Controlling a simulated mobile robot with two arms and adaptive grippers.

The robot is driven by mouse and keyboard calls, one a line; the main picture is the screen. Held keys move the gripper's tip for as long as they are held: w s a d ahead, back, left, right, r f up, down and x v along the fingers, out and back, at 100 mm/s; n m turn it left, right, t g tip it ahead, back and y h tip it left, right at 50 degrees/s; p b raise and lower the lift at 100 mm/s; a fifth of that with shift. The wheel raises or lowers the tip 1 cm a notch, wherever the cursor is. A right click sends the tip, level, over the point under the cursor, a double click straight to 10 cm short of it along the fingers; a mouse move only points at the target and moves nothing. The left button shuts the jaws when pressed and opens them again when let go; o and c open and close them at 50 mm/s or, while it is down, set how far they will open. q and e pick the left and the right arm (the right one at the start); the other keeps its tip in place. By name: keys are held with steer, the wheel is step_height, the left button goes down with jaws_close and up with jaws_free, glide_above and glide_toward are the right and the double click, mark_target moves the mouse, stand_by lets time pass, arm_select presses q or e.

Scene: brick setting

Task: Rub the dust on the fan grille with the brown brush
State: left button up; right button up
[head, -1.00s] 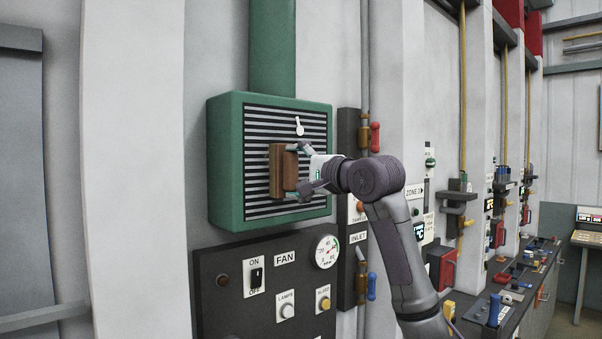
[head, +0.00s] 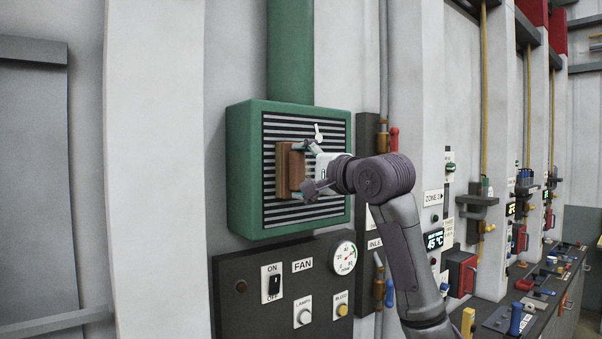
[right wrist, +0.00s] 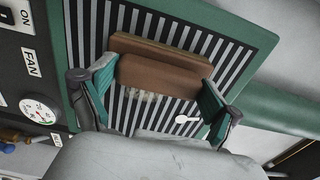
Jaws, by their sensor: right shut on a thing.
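The brown brush (head: 291,170) is a block with a lighter tan strip on its grille side. My right gripper (head: 310,168) is shut on it, with one finger at each end in the right wrist view (right wrist: 155,85). The brush is at the left-middle of the striped fan grille (head: 330,200), against it or very close; contact cannot be told. The grille sits in a green box (head: 240,170). In the right wrist view, a pale patch (right wrist: 145,95), possibly dust, shows on the slats beside the brush (right wrist: 165,75). My left gripper is not in view.
A small white lever (head: 318,132) is on the grille, right of and above the brush. Below the box is a dark FAN panel (head: 240,310) with a switch, buttons and a gauge (head: 343,257). Pipes with red and blue handles stand to the right.

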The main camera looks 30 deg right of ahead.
steer(key=w+d, duration=0.1)
steer(key=d, duration=1.3)
steer(key=shift+d+p, duration=0.2)
steer(key=shift+p, duration=0.2)
stand_by(0.6)
steer(key=shift+f, duration=0.1)
steer(key=shift+s+d+b, duration=0.2)
steer(key=shift+s+b, duration=1.3)
steer(key=shift+s, duration=1.3)
